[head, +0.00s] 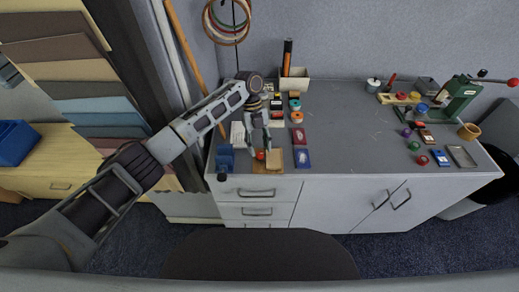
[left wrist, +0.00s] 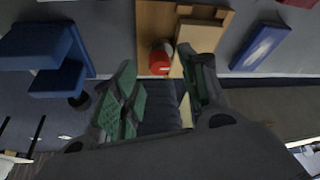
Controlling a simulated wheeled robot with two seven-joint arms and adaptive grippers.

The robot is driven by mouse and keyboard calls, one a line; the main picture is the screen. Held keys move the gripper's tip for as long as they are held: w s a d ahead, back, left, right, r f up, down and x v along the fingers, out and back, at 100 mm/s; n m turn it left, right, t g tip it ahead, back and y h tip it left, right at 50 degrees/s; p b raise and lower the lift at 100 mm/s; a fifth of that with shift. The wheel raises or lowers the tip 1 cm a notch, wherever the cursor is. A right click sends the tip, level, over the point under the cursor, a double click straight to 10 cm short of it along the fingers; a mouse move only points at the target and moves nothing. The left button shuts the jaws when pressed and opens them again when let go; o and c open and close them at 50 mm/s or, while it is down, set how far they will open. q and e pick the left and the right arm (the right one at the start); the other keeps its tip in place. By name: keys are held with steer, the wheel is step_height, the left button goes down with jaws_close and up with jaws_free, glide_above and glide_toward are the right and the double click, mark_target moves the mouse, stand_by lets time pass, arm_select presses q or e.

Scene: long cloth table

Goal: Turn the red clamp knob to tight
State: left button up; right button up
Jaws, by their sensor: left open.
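The red clamp knob (head: 260,155) sits near the front left of the table, at the wooden clamp board (head: 258,169). In the left wrist view the round red knob (left wrist: 160,60) shows on the brown board (left wrist: 149,22), beside a pale wooden block (left wrist: 203,37). My left gripper (head: 260,149) points down just over the knob. In the left wrist view my left gripper (left wrist: 157,62) has its green-padded fingers spread, with the knob between the tips in the picture. I cannot tell whether either finger touches it. My right gripper is not in view.
Blue blocks (left wrist: 45,55) stand left of the board, and a blue card (left wrist: 259,45) lies right of it. Behind are coloured spools (head: 295,105) and a tool box (head: 295,83). A green press (head: 460,97) stands far right. The table's middle is clear.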

arm_select(q)
steer(key=v, duration=0.9)
steer(key=shift+w+r, duration=0.2)
steer(key=shift+s, duration=0.15)
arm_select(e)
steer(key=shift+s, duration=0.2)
